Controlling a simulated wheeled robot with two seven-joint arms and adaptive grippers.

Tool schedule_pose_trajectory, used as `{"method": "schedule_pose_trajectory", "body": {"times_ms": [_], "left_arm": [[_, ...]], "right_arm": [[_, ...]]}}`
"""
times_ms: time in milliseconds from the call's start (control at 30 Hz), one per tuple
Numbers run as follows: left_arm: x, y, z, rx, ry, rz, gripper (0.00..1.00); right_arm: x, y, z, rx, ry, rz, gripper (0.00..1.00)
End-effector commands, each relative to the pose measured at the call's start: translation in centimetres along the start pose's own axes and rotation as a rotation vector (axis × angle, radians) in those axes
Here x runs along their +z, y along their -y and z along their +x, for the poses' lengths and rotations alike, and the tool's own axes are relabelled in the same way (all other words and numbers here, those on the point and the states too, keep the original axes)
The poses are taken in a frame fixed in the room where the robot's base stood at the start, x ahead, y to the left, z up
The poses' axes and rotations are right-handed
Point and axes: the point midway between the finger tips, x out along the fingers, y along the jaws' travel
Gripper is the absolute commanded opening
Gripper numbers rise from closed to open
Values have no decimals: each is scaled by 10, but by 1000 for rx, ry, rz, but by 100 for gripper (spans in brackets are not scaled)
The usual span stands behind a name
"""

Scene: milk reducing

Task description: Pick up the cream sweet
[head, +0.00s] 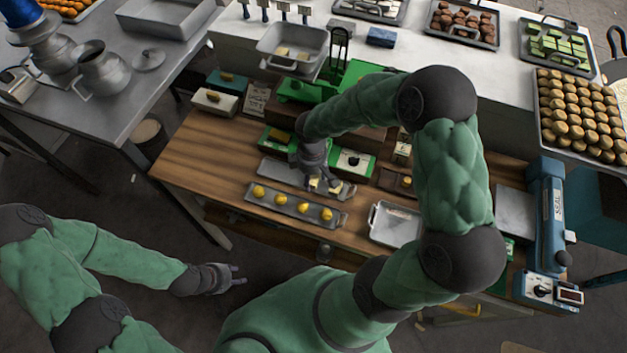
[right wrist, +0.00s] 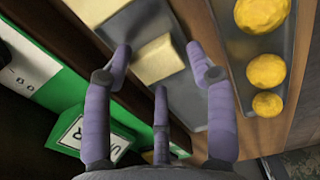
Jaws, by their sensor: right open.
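Cream sweets (head: 335,187) lie on a grey tray (head: 277,172) on the wooden counter. In the right wrist view one pale cream block (right wrist: 158,60) lies between my spread fingertips, and another cream block (right wrist: 94,9) is beside it at the top. My right gripper (head: 322,181) is over the tray with its fingers apart and holds nothing; its purple-grey fingers also show in the right wrist view (right wrist: 160,68). I cannot tell whether a finger touches the block. My left gripper (head: 236,275) hangs away from the counter, fingers apart and empty.
A tray of round yellow sweets (head: 250,198) lies in front, close to the right gripper. A green box (head: 352,163) stands just behind it. An empty metal tray (head: 394,224) and a blue sealing machine (head: 546,220) are to the right.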

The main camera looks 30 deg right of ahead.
Motion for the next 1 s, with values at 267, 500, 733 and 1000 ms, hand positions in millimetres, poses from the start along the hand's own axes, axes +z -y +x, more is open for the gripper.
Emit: {"method": "schedule_pose_trajectory", "body": {"times_ms": [267, 500, 733, 1000], "left_arm": [[0, 0, 1, 0, 0, 0, 40], [0, 0, 1, 0, 0, 0, 40], [0, 0, 1, 0, 0, 0, 40], [0, 0, -1, 0, 0, 0, 40]], "right_arm": [[0, 0, 6, 0, -2, 1, 57], [0, 0, 6, 0, -1, 0, 10], [0, 0, 7, -1, 0, 0, 10], [1, 0, -2, -1, 1, -1, 9]]}}
